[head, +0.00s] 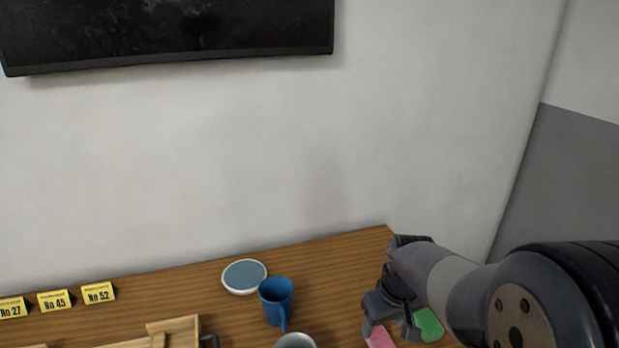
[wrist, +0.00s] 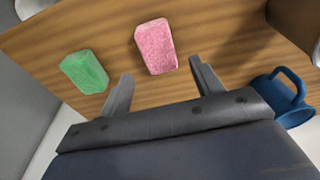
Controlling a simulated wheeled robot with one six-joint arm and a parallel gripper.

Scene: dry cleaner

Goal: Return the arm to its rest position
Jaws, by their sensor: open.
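My gripper (wrist: 160,88) is open, with nothing between its fingers. In the head view my gripper (head: 391,328) hangs at the right end of the wooden table (head: 340,262), above a pink sponge (head: 379,338) and beside a green sponge (head: 429,324). In the wrist view the pink sponge (wrist: 156,46) lies on the table a little beyond the fingertips, and the green sponge (wrist: 84,72) lies to its left. My arm reaches in from the right of the head view.
A blue mug (head: 276,300) stands left of my gripper, with a blue-and-white dish (head: 244,276) behind it and a grey cup (head: 295,341) in front. Yellow number cards (head: 55,300) and a wooden tray (head: 175,328) are at left. A dark screen (head: 170,30) hangs on the wall.

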